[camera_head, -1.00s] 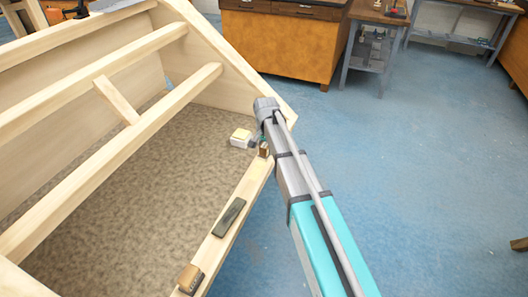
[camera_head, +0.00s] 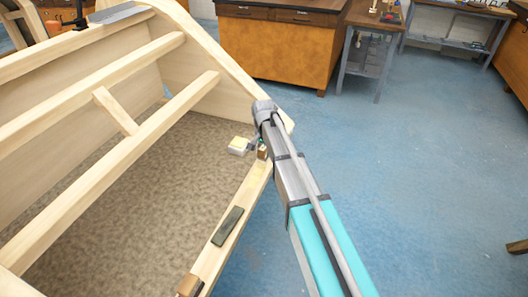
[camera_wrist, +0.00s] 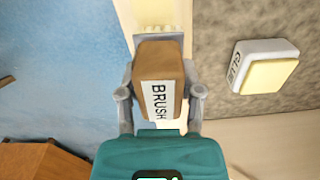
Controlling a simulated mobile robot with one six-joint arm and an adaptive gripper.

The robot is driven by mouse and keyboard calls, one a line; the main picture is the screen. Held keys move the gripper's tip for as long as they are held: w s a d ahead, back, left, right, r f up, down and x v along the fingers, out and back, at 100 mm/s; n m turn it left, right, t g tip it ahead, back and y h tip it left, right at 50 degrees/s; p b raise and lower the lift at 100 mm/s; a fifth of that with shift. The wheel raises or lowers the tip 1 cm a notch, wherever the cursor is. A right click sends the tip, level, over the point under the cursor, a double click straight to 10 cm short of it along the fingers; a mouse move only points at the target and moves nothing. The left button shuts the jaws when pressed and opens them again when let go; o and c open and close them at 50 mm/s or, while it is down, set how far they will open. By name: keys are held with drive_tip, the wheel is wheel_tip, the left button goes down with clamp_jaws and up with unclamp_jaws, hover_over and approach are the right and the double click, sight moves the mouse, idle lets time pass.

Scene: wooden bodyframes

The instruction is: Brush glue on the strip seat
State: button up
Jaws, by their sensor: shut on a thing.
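My gripper (camera_wrist: 160,98) is shut on the brush (camera_wrist: 158,75), a brown block with a white BRUSH label. Pale bristles show at its far end in the wrist view. In the head view my gripper (camera_head: 262,140) is at the far end of the front wooden rail (camera_head: 238,195), with the brush's brown end (camera_head: 262,153) just showing. The glue (camera_wrist: 262,66), a white block with a yellow top and a GLUE label, is to the right of the brush; it also shows in the head view (camera_head: 239,145). I cannot tell whether the bristles touch the pale wood, or which part is the strip seat.
A dark flat block (camera_head: 228,226) and a brown block (camera_head: 190,286) are on the front rail. Wooden beams (camera_head: 120,160) cross the body frame on the left. Cabinets (camera_head: 282,45) stand at the back. The blue floor (camera_head: 430,180) on the right is mostly clear.

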sight(264, 146)
drive_tip(key=shift+r+p, duration=1.6)
drive_tip(key=shift+r, duration=0.3)
drive_tip(key=shift+r+p, duration=1.5)
drive_tip(key=shift+s, duration=0.2)
